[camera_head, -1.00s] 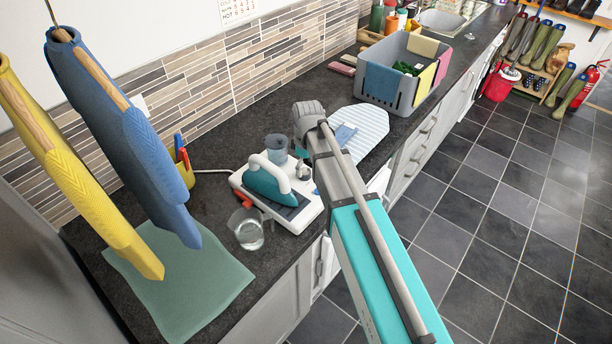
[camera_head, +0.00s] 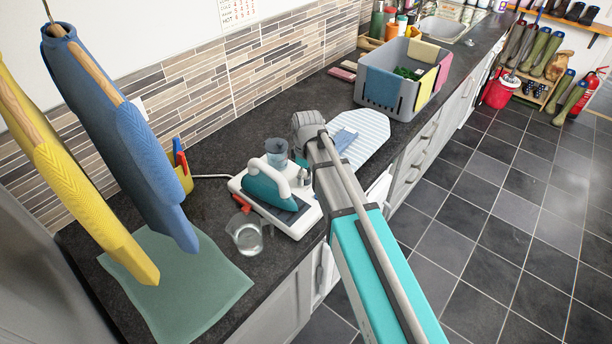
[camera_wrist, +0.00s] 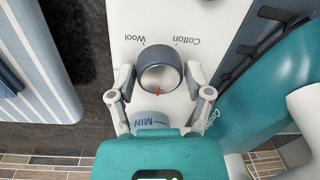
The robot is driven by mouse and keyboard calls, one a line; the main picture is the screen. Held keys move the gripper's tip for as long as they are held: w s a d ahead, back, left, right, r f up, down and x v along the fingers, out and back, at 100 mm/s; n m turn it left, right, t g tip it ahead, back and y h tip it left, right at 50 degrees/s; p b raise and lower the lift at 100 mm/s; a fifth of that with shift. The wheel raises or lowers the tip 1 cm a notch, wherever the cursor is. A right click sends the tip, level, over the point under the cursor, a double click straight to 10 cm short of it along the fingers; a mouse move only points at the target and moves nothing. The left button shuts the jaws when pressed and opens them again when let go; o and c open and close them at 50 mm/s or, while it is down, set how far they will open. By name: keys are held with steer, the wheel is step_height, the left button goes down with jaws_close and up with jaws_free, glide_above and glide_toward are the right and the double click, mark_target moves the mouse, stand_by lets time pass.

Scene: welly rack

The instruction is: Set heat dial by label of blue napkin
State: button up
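In the wrist view the heat dial (camera_wrist: 160,72) is a round dark blue-grey knob on the white iron base (camera_wrist: 120,28). Its red pointer faces the MIN label (camera_wrist: 150,120); Wool and Cotton read upside down on the opposite side. My gripper (camera_wrist: 160,80) is open, with one finger on each side of the dial and narrow gaps showing. The teal iron (camera_head: 268,185) rests on the base, close beside the right finger in the wrist view. The blue napkin (camera_head: 344,138) lies on the striped ironing board (camera_head: 368,128); its label is not readable.
A glass jug (camera_head: 245,232) stands just left of the base. A grey crate (camera_head: 388,88) with coloured cloths stands behind the board. Blue and yellow garments (camera_head: 135,130) hang over a green mat (camera_head: 180,290) at left. A wall chart is cut off at top.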

steer(key=c, duration=0.4)
steer(key=shift+d, duration=0.15)
steer(key=shift+c, duration=0.8)
steer(key=shift+m, duration=0.4)
steer(key=m, duration=0.6)
steer(key=shift+s, duration=0.1)
steer(key=m, duration=0.7)
steer(key=shift+t, duration=0.4)
